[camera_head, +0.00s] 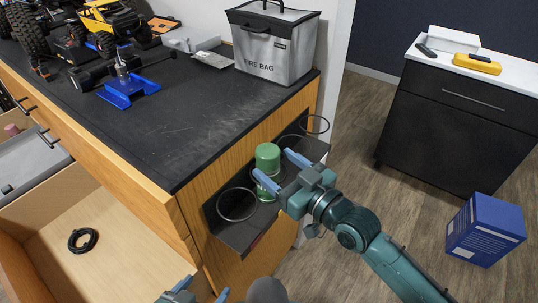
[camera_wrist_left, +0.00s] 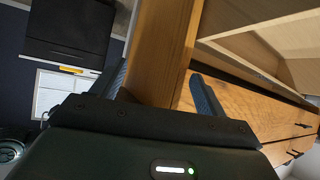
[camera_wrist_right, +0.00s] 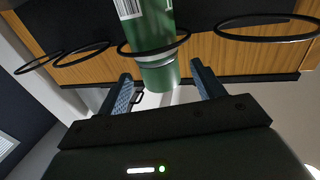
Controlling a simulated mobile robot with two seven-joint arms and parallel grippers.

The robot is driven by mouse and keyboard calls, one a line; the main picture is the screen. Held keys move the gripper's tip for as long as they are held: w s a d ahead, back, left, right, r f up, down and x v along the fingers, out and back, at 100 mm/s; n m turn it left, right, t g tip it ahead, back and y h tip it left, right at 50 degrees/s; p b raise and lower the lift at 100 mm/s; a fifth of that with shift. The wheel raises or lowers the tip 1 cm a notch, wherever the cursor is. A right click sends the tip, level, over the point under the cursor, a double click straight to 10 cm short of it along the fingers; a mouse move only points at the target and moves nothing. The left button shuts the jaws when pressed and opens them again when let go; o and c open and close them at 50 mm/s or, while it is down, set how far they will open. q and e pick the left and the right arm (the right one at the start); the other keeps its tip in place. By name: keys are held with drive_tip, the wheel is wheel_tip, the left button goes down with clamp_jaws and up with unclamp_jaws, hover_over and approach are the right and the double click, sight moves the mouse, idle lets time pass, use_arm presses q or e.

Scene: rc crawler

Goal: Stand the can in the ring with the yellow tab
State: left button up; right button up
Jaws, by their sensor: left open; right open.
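The green can (camera_head: 267,157) is upright at the holder rack (camera_head: 226,230) on the counter's end. In the right wrist view the can (camera_wrist_right: 158,73) passes through one of the black rings (camera_wrist_right: 185,40), its lower end showing past it. My right gripper (camera_head: 281,171) is open, with its blue fingers on either side of the can. In its wrist view the fingertips (camera_wrist_right: 160,75) flank the can's lower end with gaps visible. My left gripper (camera_head: 203,290) is open and empty at the bottom of the head view. No yellow tab is discernible on any ring.
Other rings stand empty on the rack, one nearer (camera_head: 237,204) and one at the far end (camera_head: 315,124). A fire bag (camera_head: 275,50) and a blue stand (camera_head: 127,91) are on the dark counter (camera_head: 180,130). An open drawer (camera_head: 115,225) lies left; a blue box (camera_head: 486,230) is on the floor.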

drive_tip(key=p+v, duration=0.2)
drive_tip(key=v, duration=0.6)
drive_tip(key=s+d+f+m+g+h, duration=0.1)
drive_tip(key=s+d+f+m+h, duration=0.2)
drive_tip(key=s+f, duration=0.3)
drive_tip(key=s+d+f+m+g+h, duration=0.2)
drive_tip(key=s+d+f+h, duration=0.2)
drive_tip(key=f, duration=0.9)
drive_tip(key=shift+s+f+m+h, duration=0.2)
drive_tip(key=shift+s+m+h, duration=0.2)
drive_tip(key=shift+s+h, duration=0.55)
drive_tip(key=shift+c, duration=0.6)
